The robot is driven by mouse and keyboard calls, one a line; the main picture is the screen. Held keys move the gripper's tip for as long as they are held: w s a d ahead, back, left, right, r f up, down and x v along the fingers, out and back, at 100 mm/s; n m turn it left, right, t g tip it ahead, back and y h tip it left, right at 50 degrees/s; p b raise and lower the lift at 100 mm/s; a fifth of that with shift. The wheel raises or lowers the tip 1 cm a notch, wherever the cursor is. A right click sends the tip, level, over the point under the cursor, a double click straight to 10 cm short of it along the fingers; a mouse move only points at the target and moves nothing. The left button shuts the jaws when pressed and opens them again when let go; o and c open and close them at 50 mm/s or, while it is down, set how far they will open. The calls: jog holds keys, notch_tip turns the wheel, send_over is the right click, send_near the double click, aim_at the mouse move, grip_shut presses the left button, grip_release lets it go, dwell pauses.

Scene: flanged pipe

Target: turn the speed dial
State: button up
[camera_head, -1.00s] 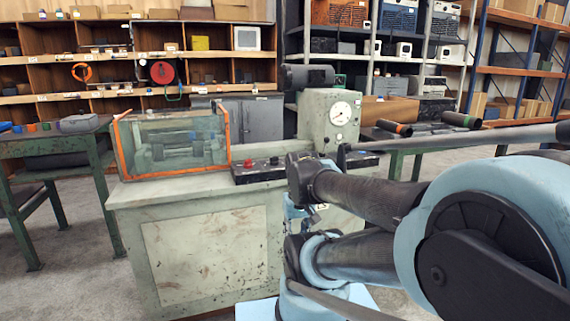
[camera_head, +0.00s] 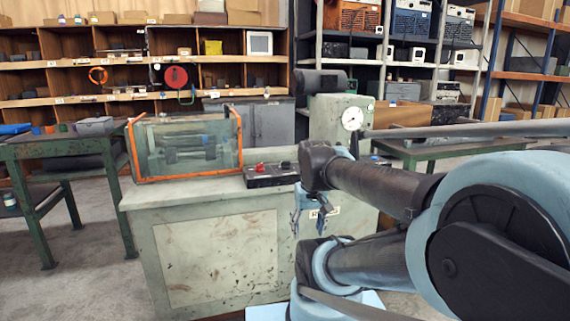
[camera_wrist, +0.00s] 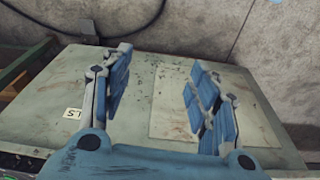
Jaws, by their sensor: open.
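A round white dial (camera_head: 352,118) with a dark pointer faces forward on the green-grey machine housing (camera_head: 325,112); I cannot tell whether this is the speed dial. A black control box (camera_head: 271,174) with a red knob (camera_head: 259,167) sits on the bench top, left of my arm. My gripper (camera_head: 311,212) hangs in front of the cabinet's front face, below the bench top and apart from both dial and box. In the wrist view my gripper (camera_wrist: 160,85) has its blue fingers spread wide, with nothing between them. The dial does not show there.
A glass guard box with an orange frame (camera_head: 186,146) stands on the cabinet's left end. A green table (camera_head: 60,150) is at the left, and another (camera_head: 455,150) behind my arm at the right. Shelves line the back. Bare floor shows at the lower left.

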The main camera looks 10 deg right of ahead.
jog(key=w+r, duration=1)
jog(key=r, duration=0.1)
notch_tip(320, 180, up, 14)
jog(key=f+n+g, duration=0.1)
jog(key=g, duration=0.1)
send_over(285, 165)
jog(key=f, duration=1.6)
jog(key=shift+w+d+f, duration=0.15)
jog(key=shift+w+f, duration=0.15)
jog(key=shift+w, duration=0.05)
jog(key=c, duration=1.1)
